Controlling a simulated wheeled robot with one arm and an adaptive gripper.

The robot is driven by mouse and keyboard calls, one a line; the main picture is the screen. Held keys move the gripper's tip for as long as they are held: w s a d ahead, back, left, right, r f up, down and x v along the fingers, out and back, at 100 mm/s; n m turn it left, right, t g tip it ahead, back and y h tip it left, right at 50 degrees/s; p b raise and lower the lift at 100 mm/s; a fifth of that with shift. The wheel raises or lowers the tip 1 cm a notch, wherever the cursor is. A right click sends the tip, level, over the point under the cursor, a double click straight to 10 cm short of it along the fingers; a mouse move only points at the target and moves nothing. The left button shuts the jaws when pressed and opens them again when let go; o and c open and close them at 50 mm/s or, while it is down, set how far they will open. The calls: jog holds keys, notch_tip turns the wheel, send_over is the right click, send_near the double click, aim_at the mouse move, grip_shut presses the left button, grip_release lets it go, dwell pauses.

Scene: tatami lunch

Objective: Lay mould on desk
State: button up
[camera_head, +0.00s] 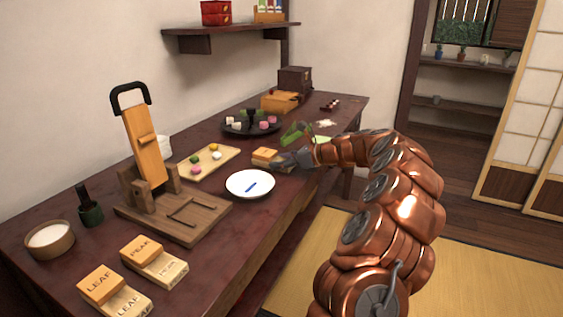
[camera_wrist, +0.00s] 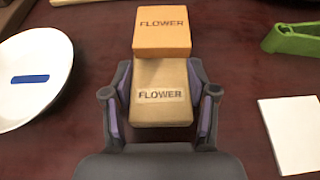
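The mould marked FLOWER lies on the dark desk (camera_head: 262,200), past the white plate. It has an orange block (camera_wrist: 162,32) and a paler block (camera_wrist: 160,92) set in line, both lettered FLOWER. In the head view the mould (camera_head: 265,154) is partly hidden by my gripper (camera_head: 283,160). In the wrist view my gripper (camera_wrist: 160,75) has one finger along each side of the paler block. Both pads look pressed to its sides. The underside of the mould is hidden, so any small gap to the desk cannot be seen.
A white plate (camera_head: 236,185) with a blue strip is close on the left. A green tool (camera_wrist: 290,40) and a white card (camera_wrist: 292,135) lie to the right.

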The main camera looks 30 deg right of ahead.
jog(key=o, duration=0.5)
jog(key=shift+c, duration=0.2)
jog(key=shift+r, duration=0.1)
jog(key=shift+s+d+r, duration=0.15)
jog(key=shift+s, duration=0.1)
jog(key=p+v, duration=0.3)
jog(key=v, duration=0.8)
jog(key=shift+s, duration=0.15)
